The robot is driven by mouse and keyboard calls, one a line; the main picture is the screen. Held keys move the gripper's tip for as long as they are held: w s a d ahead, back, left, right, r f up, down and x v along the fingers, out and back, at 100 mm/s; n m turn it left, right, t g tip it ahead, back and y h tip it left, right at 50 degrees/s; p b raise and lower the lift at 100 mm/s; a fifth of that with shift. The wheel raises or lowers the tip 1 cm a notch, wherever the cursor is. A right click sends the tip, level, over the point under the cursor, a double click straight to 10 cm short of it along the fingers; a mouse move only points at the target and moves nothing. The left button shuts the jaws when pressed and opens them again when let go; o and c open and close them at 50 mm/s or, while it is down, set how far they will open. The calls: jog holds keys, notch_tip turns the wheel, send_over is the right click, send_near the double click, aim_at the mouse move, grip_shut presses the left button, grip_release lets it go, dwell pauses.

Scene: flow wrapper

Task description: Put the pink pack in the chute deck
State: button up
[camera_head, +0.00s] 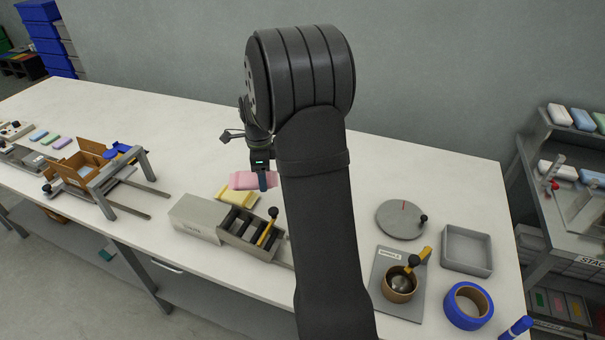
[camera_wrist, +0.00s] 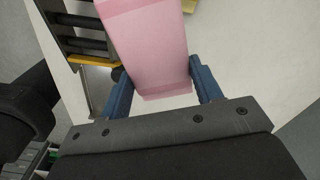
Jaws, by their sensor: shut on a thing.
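The pink pack (camera_head: 249,181) is held in my gripper (camera_head: 266,181), above the table and near the yellow pack. In the wrist view the pink pack (camera_wrist: 146,45) lies between the two blue fingers of my gripper (camera_wrist: 158,85), with its far end out of frame. The fingers are shut on its sides. A grey machine (camera_head: 197,220) with a slotted roller bed (camera_head: 248,228) stands below and in front of the pack. I cannot tell for certain which part is the chute deck.
A yellow pack (camera_head: 236,197) lies behind the grey machine. To the right are a round grey disc (camera_head: 402,218), an empty grey tray (camera_head: 466,250), a brass pot (camera_head: 398,287) and blue tape (camera_head: 468,306). A carton (camera_head: 82,170) stands in a frame at left. Table behind is clear.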

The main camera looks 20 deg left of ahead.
aim_at(206, 212)
jog(key=shift+s+a+f+m, duration=0.35)
jog(key=shift+s+a+m, duration=0.5)
jog(key=shift+s+a, duration=1.25)
jog(key=shift+s+a+f+m, duration=0.4)
jog(key=shift+s+a+m, duration=0.5)
jog(key=shift+s+a, duration=1.2)
jog(key=shift+s+a+f+m, duration=0.35)
jog(key=shift+s+a+m, duration=0.5)
jog(key=shift+s+a, duration=1.2)
jog(key=shift+w+a+f, duration=0.2)
jog(key=shift+w+f, duration=0.05)
jog(key=shift+f, duration=1.05)
jog(key=shift+f, duration=0.15)
jog(key=o, duration=1)
